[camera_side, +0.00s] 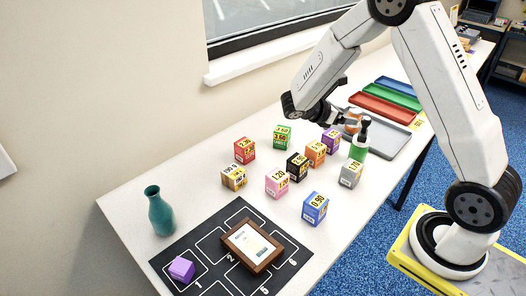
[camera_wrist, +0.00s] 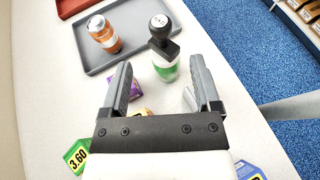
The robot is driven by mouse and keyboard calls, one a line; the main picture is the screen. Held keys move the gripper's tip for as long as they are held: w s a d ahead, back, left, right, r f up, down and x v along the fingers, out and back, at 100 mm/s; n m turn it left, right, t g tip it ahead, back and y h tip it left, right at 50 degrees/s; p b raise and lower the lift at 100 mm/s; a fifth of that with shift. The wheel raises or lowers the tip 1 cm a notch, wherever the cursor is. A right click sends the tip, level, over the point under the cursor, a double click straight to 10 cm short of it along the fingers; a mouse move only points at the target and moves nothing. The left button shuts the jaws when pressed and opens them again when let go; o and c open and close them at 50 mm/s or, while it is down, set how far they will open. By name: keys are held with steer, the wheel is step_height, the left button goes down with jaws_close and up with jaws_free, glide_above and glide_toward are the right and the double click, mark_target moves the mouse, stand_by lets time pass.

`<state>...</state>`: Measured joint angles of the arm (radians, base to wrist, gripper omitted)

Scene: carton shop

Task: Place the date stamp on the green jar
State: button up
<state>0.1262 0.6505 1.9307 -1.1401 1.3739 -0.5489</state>
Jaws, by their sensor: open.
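The date stamp (camera_side: 365,124) is black with a round knob and stands upright on top of the green jar (camera_side: 357,152). In the wrist view the stamp (camera_wrist: 160,32) covers the top of the green jar (camera_wrist: 166,68), which shows a green band and a clear or white upper part. My gripper (camera_wrist: 160,75) is open and empty. Its fingers point toward the jar and stamp, one on each side in the wrist view, with no visible contact. In the side view my gripper (camera_side: 338,118) is just left of the stamp, with its fingers partly hard to make out.
Red (camera_side: 382,103) and blue (camera_side: 398,92) trays lie behind. Several price-marked cubes, such as a blue one (camera_side: 315,208), crowd the table's middle. A teal vase (camera_side: 161,212) and black mat (camera_side: 216,225) are nearer.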

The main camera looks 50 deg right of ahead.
steer(key=shift+a, duration=0.15)
stand_by(0.5)
steer(key=s+a+f+m+t+y, duration=0.1)
steer(key=s+a+m+t+y, duration=0.2)
steer(key=a+m+y, duration=0.3)
steer(key=s+a+m+t+y, duration=0.4)
steer(key=a+m+y, duration=0.2)
steer(key=a, duration=0.8)
steer(key=shift+s+f+m+t, duration=0.2)
steer(key=shift+f+m+t, duration=0.15)
steer(key=shift+m, duration=0.35)
